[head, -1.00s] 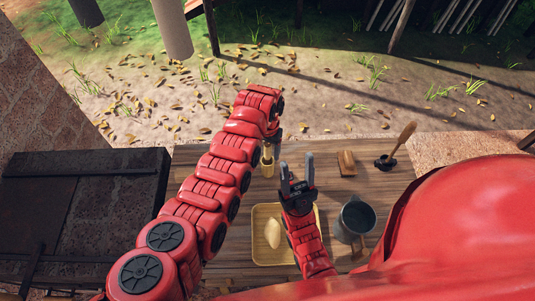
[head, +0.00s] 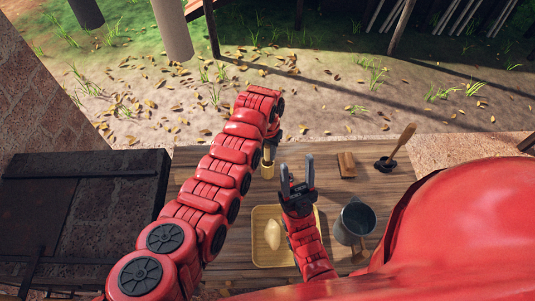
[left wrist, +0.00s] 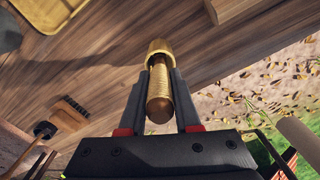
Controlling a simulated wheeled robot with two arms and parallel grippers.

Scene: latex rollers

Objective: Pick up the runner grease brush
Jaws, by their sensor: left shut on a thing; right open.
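My left gripper (left wrist: 160,100) is shut on a slim, ribbed golden-brown handle with a dark rounded end, apparently the runner grease brush (left wrist: 158,88). The brush lies between the fingers, its far end at a brass-coloured cup (left wrist: 159,46); its bristles are hidden. In the head view the same cup (head: 268,168) stands on the table below my left wrist, and the arm hides most of the grip. My right gripper (head: 297,170) is open and empty, just right of the cup, above the table.
A yellow tray (head: 258,258) with a pale lump lies in front. A grey metal jug (head: 352,222) stands right of my right arm. Behind are a wooden block brush (head: 346,164) and a black dish (head: 385,165) with a leaning wooden handle.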

